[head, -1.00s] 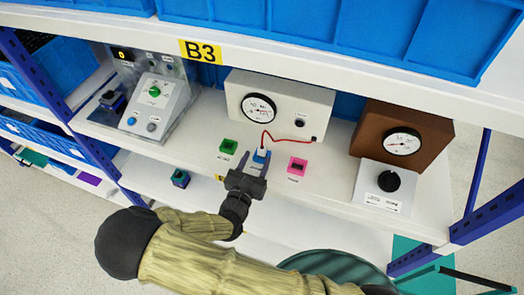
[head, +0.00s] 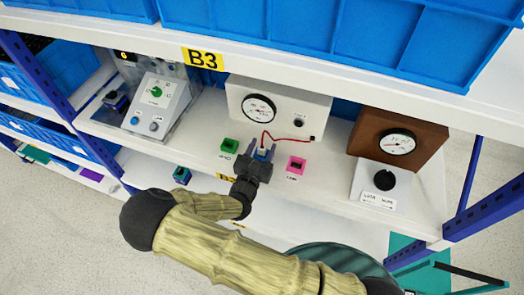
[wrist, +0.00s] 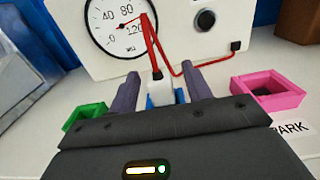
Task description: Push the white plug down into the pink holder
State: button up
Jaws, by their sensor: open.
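The white plug (wrist: 158,90), with a red cable from its top, stands upright at the blue holder (wrist: 180,95) in the wrist view. Whether it is seated in that holder is hard to tell. My gripper (wrist: 160,82) is open, with one finger on each side of the plug; gaps show between plug and fingers. In the head view my gripper (head: 263,154) covers most of the blue holder. The pink holder (head: 296,164) is to the right, a square frame with a dark opening and nothing in it. It also shows in the wrist view (wrist: 285,99).
A green holder (head: 229,146) is left of my gripper. Behind stands a white box with a gauge (head: 258,108), where the red cable (head: 285,137) ends. A brown gauge box (head: 398,141) and a knob box (head: 382,184) are at the right. The upper shelf hangs above.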

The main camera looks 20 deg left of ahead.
aim_at(262, 146)
jog(key=shift+c, duration=0.2)
grip_shut()
jog(key=shift+r, duration=0.15)
notch_tip(262, 146, up, 10)
jog(key=b, duration=0.2)
jog(key=shift+b, duration=0.35)
dwell(0.6)
